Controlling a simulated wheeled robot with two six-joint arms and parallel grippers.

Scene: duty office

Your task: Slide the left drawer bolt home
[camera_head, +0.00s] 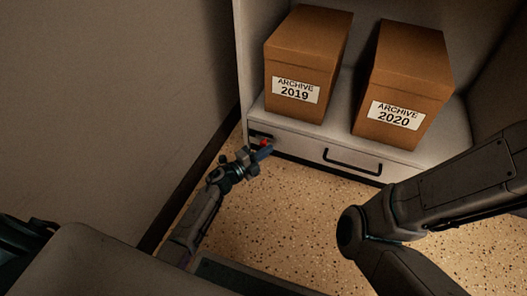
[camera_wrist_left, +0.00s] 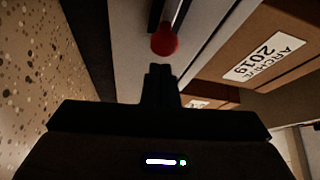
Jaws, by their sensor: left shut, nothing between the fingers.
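The drawer (camera_head: 316,147) is a pale front with a black bar handle (camera_head: 352,161), low under a shelf, and looks closed. The left bolt is at the drawer's left end; its red knob (camera_head: 264,143) shows there and, larger, at the top of the left wrist view (camera_wrist_left: 165,41). My left gripper (camera_head: 262,154) is shut and empty, with its fingertips just short of the red knob. I cannot tell whether they touch it. The gripper partly hides the bolt in the head view, so how far it is slid is unclear. My right gripper is out of view.
Two brown archive boxes, 2019 (camera_head: 304,60) and 2020 (camera_head: 405,75), stand on the shelf above the drawer. A wall (camera_head: 110,90) is close on the left. Speckled floor (camera_head: 290,200) is open in front of the drawer. My right arm crosses the right side.

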